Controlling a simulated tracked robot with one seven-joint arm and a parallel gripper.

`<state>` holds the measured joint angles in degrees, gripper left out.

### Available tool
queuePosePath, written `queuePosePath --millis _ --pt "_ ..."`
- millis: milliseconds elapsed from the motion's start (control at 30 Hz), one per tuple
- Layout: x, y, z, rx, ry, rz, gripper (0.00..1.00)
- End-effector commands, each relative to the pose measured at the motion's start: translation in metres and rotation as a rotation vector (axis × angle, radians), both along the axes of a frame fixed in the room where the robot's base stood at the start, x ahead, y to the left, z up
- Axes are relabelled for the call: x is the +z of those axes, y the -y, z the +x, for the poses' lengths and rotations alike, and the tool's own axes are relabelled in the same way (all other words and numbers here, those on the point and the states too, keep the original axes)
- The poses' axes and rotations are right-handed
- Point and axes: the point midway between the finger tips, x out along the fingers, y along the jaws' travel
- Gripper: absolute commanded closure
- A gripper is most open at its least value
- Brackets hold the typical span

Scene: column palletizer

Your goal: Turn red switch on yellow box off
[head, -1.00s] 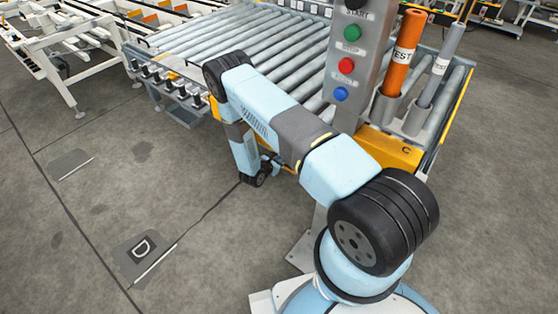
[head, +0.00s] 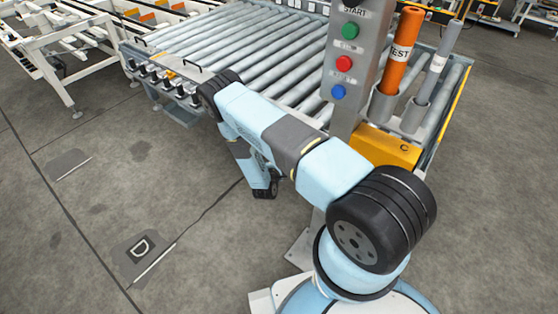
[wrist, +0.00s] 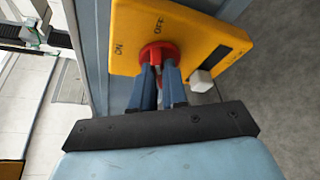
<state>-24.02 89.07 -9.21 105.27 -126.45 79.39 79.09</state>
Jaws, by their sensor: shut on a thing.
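In the wrist view the yellow box (wrist: 207,38) fills the upper middle, mounted against a grey-blue post. The red switch (wrist: 158,52) is a round knob on its face, between lettering on the left and above. My gripper (wrist: 160,75) has its two blue fingers shut on the red switch's grip. In the head view my arm reaches left and down beside the roller conveyor. There the gripper and the red switch are hidden behind the arm.
The roller conveyor (head: 230,45) stands behind my arm. A grey control post (head: 356,75) with green, red and blue buttons stands near it. Open floor (head: 100,205) lies left.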

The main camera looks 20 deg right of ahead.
Motion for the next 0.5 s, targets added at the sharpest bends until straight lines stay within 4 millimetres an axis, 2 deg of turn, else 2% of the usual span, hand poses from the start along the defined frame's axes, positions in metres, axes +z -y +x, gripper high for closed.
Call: queuePosePath --millis 33,500 --pt "-0.003 0.0059 -0.0038 -0.009 0.029 0.02 1.0" --pt "-0.009 0.0077 -0.0061 -0.011 0.324 0.236 1.0"
